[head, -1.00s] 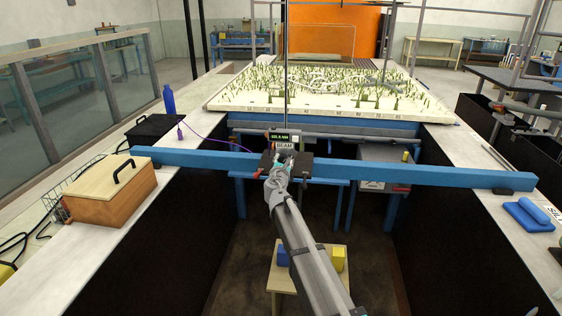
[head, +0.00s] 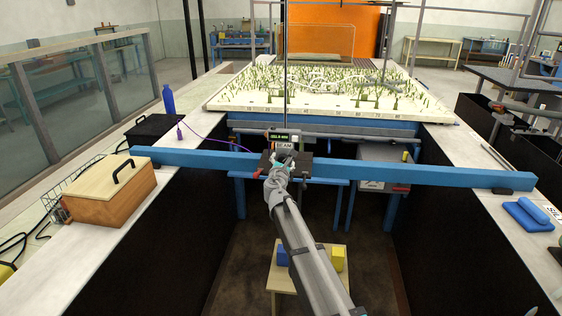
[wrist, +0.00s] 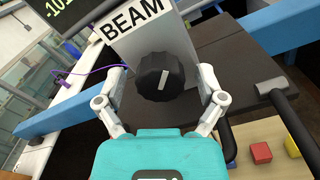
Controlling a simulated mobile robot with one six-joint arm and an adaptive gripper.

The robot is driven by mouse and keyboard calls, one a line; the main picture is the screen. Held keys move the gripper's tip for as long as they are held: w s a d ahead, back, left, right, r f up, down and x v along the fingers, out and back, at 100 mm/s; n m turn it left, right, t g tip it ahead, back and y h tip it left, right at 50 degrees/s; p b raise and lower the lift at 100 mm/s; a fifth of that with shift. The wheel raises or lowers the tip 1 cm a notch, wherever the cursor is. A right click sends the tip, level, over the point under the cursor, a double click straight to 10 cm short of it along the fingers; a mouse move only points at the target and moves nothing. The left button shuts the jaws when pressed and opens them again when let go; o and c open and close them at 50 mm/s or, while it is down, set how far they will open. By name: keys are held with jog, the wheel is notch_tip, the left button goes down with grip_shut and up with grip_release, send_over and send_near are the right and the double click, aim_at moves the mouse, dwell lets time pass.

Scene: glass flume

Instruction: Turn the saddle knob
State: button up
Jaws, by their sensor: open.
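The saddle knob (wrist: 160,76) is a black ribbed dial with a white pointer line, on a pale grey housing marked BEAM (wrist: 132,28). In the wrist view the knob lies between the open fingers of my gripper (wrist: 160,88), with a finger on each side. I cannot tell whether either fingertip touches it. In the head view my gripper (head: 277,172) is at the saddle (head: 305,166) on the blue beam (head: 400,174), and it hides the knob. A display (head: 281,137) with green digits sits above the BEAM label.
A purple cable (head: 215,143) runs left from the saddle. A wooden box (head: 108,190) stands on the left ledge. A small table (head: 289,276) with a blue and a yellow block is below my arm. The planted flume bed (head: 310,88) lies behind the beam.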

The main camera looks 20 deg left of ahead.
jog(key=shift+s, duration=0.1)
jog(key=shift+s+d, duration=0.2)
jog(key=shift+s, duration=0.3)
jog(key=v, duration=1)
jog(key=shift+s, duration=0.35)
jog(key=shift+d, duration=0.15)
dwell(0.6)
jog(key=shift+v, duration=0.9)
jog(key=x, duration=1.4)
